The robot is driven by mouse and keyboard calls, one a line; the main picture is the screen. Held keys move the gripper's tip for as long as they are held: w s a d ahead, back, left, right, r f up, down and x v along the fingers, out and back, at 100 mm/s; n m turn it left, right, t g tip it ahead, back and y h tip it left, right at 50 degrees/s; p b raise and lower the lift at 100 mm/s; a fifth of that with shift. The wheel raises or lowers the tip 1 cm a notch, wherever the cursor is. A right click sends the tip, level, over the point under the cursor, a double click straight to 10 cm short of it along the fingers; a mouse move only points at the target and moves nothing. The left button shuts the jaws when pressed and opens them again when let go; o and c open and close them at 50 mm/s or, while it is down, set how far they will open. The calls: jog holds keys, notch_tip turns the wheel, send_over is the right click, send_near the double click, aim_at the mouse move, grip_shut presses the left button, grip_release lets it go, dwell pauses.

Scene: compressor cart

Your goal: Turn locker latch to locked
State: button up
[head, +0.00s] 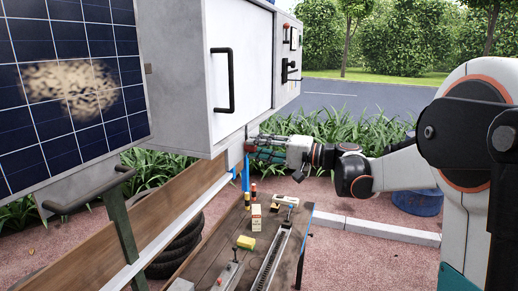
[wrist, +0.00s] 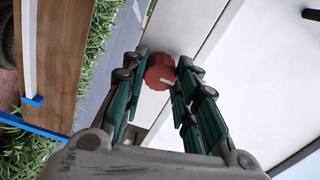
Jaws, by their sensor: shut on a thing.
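A red ribbed knob (wrist: 158,70) with a white pointer mark is on a pale panel strip in the wrist view; I take it for the locker latch. My gripper (wrist: 162,75) has one finger on each side of it and is shut on it. The white mark points down and to the right in that picture. In the head view, my gripper (head: 256,149) reaches in from the right below the white locker (head: 242,70).
A solar panel (head: 60,80) is at the left. A blue drum (head: 417,201) stands behind my arm. Plants lie behind the gripper.

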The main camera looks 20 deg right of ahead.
dwell(0.4)
jog(key=o, duration=1.1)
jog(key=shift+d, duration=0.1)
jog(key=v, duration=1.2)
